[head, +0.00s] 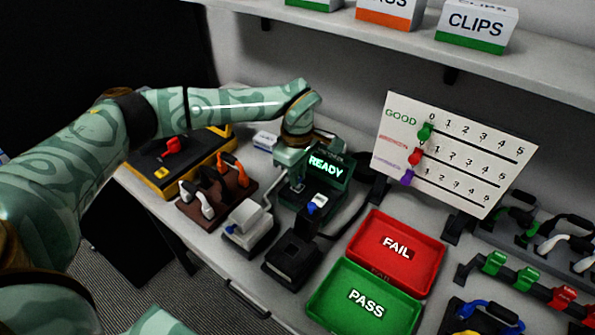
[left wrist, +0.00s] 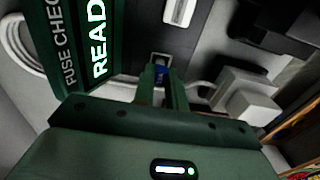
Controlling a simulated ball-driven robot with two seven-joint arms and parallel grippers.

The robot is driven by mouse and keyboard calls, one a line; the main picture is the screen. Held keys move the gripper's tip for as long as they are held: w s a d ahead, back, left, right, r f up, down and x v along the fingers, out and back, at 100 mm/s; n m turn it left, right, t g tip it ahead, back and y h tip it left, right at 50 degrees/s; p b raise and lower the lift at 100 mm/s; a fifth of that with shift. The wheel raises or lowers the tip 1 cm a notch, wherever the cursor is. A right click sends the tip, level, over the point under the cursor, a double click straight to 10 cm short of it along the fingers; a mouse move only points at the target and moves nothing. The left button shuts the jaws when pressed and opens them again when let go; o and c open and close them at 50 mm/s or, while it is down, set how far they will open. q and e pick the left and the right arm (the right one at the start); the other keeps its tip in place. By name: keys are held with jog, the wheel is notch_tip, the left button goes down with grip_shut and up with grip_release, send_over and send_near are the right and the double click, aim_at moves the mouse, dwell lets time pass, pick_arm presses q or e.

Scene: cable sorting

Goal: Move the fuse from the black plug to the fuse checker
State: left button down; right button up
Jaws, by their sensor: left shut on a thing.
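The fuse checker (head: 312,197) is a dark green device with a lit READY display (head: 325,166). My left gripper (head: 296,181) reaches down over its left part. In the left wrist view, my left gripper (left wrist: 163,75) is shut on a small blue piece, seemingly the fuse (left wrist: 161,69). Its tips are at a small pale-rimmed opening on the checker's dark face (left wrist: 130,45); I cannot tell whether the fuse is seated in it. The black plug (head: 290,262) seems to be the black block in front of the checker. My right gripper is not in view.
A white block (head: 248,230) with a blue part stands left of the black one. A brown rack (head: 215,197) holds several plugs. A red FAIL tray (head: 395,250) and green PASS tray (head: 362,300) lie to the right. A white scoreboard (head: 455,155) stands behind.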

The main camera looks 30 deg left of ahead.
pick_arm(q)
jog(key=shift+f, duration=0.3)
dwell(0.5)
jog(key=shift+f+p, duration=0.15)
jog(key=shift+p, duration=0.15)
dwell(0.4)
jog(key=c, duration=0.8)
grip_release()
notch_tip(320, 180, up, 8)
jog(key=p, duration=0.6)
